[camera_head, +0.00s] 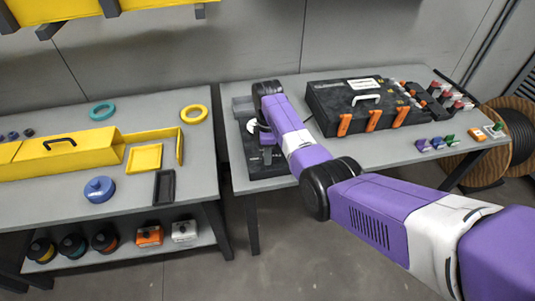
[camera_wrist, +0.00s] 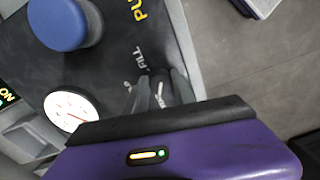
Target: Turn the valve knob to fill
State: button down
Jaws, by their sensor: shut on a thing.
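The valve knob (camera_wrist: 160,94) shows in the wrist view as a small dark part with a white mark, mostly hidden between my fingers. My gripper (camera_wrist: 152,96) is shut on it. The word FILL (camera_wrist: 140,62) is printed on the dark panel (camera_wrist: 105,68) just beyond the fingertips, and a yellow label starting with PU (camera_wrist: 138,9) is farther up. In the head view my gripper (camera_head: 267,157) points down at the dark unit (camera_head: 240,158) at the left end of the right table; the knob is hidden there.
A round white gauge (camera_wrist: 70,108) and a blue round cap (camera_wrist: 62,22) sit on the panel left of my fingers. A black case (camera_head: 350,105) with orange latches stands right of my arm on the right table (camera_head: 400,150). A gap separates it from the left table (camera_head: 60,210).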

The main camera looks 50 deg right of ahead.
jog(key=m+p, duration=0.1)
jog(key=m, duration=0.6)
jog(key=shift+s+a+m+p, duration=0.1)
jog(key=shift+m+p, duration=0.2)
jog(key=m, duration=0.3)
jog(key=shift+m, duration=0.4)
jog(key=m+p, duration=0.1)
jog(key=m, duration=0.2)
jog(key=shift+m, duration=0.3)
jog(key=m, duration=0.4)
jog(key=shift+a+t, duration=0.1)
jog(key=shift+t, duration=0.2)
jog(key=shift+m, duration=2.4)
